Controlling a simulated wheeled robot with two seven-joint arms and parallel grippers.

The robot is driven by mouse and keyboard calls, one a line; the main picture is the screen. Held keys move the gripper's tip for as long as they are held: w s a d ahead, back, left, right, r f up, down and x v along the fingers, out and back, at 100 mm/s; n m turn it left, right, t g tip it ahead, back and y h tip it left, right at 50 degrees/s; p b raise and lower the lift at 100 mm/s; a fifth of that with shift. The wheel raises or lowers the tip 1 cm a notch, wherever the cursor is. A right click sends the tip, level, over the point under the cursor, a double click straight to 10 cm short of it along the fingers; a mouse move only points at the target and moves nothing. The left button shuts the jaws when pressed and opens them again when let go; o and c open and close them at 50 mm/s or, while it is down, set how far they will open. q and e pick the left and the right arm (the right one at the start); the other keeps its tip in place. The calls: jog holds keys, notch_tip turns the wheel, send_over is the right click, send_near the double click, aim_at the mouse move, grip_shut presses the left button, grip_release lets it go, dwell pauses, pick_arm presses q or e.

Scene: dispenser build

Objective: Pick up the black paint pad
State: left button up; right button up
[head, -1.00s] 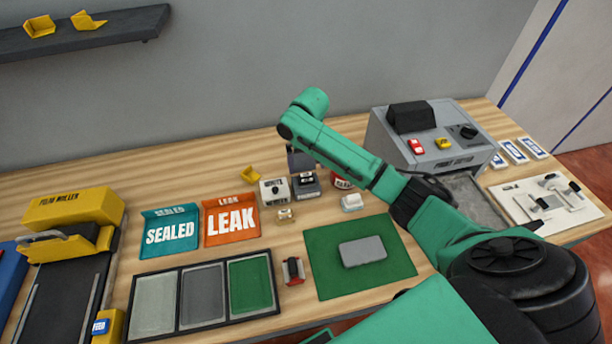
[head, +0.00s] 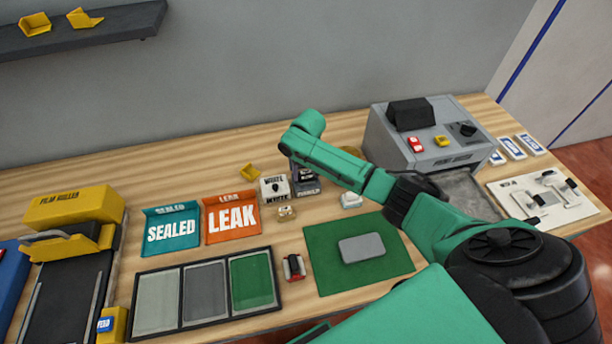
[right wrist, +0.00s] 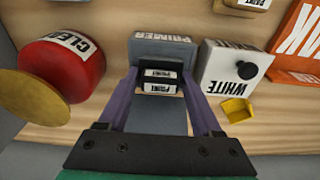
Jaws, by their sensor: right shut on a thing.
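The black paint pad (right wrist: 160,79) is a small black block with white labels. In the right wrist view it sits between the two purple fingers of my right gripper (right wrist: 158,88), which is shut on it. It is right in front of the grey PRIMER box (right wrist: 165,47). In the head view my right gripper (head: 303,163) points down at the back of the bench, by the PRIMER box (head: 308,186); the pad cannot be made out there. My left gripper is not in view.
The red CLEAR can (right wrist: 65,65) stands to the left and the WHITE box (right wrist: 230,72) to the right, both close to my fingers. A small yellow piece (right wrist: 238,110) lies by the WHITE box. The green mat (head: 320,275) holds a grey block (head: 362,248).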

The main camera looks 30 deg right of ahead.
aim_at(306, 172)
notch_tip(306, 172, up, 20)
jog(key=b, duration=0.1)
dwell(0.4)
jog(key=o, duration=0.7)
jog(key=c, duration=0.4)
